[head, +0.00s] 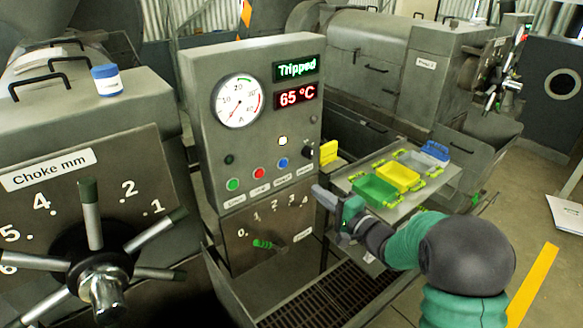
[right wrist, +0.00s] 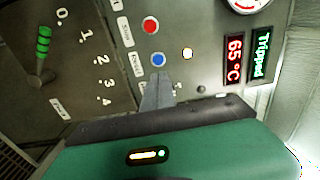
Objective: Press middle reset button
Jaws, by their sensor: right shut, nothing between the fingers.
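The grey control panel (head: 215,75) in the middle carries a blue button (head: 283,163), a red button (head: 258,173) and a green button (head: 233,184) in a row. Their labels are too small to read surely in the head view. My right gripper (head: 318,191) is shut and empty, near the panel's lower right edge, right of and below the blue button and apart from it. In the right wrist view the closed fingertips (right wrist: 160,77) point at the blue button (right wrist: 158,59), just below it in the picture. My left gripper is not in view.
The panel displays read "Tripped" (head: 296,68) and "65 °C" (head: 296,95); a pale lamp (head: 283,140) is lit. A black knob (head: 307,152) sits right of the blue button. A tray (head: 440,178) with coloured bins stands to the right. A spoked choke wheel (head: 95,255) is at left.

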